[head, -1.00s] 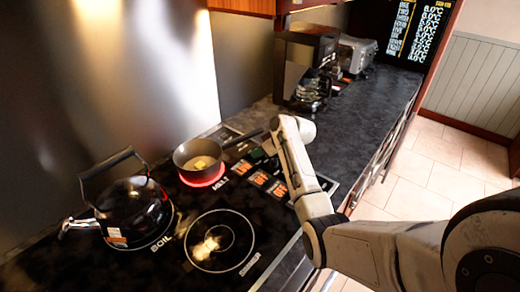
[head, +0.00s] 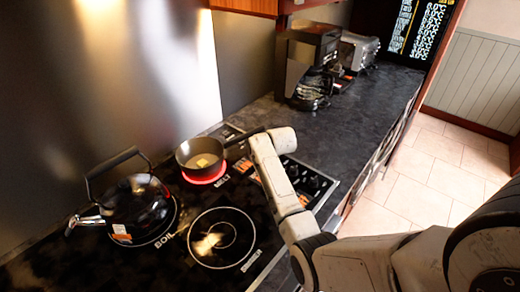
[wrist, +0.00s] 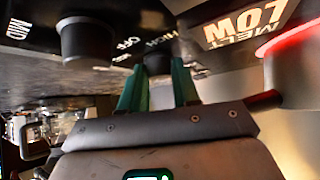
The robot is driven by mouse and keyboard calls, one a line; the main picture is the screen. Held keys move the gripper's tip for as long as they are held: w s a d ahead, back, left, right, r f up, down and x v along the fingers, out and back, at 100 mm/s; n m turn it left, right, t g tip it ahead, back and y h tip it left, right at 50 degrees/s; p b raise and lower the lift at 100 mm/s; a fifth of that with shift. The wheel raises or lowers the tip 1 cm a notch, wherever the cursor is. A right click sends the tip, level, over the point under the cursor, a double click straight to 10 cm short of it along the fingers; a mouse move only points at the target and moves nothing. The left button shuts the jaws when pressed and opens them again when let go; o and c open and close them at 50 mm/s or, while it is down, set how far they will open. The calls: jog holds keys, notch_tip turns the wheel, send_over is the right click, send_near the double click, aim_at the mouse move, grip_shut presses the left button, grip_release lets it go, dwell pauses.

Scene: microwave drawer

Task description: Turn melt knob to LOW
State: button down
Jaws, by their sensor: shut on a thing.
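In the wrist view my gripper (wrist: 158,72) has its two green fingers closed around a dark round knob (wrist: 157,64), apparently the melt knob. HIGH and OFF markings show by it. A lit MELT display (wrist: 248,25) beside it reads LOW. A second dark knob (wrist: 88,38) stands to the left near a MID marking. In the head view my arm's white end hides the gripper and the held knob. The saucepan (head: 187,158) sits on a glowing red ring beside the MELT lettering, with a yellowish piece (head: 204,161) inside.
A black kettle (head: 138,208) stands on the BOIL ring at the left. The front simmer ring (head: 222,240) is empty. A coffee maker (head: 312,68) and a toaster (head: 357,50) stand at the back. The counter (head: 365,105) right of them is clear.

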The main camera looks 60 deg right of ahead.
dwell(0.3)
jog(key=c, duration=0.8)
grip_release()
jog(key=b+v, duration=0.1)
jog(key=v, duration=0.9)
jog(key=shift+s+a+r, duration=0.2)
jog(key=shift+s+r, duration=0.05)
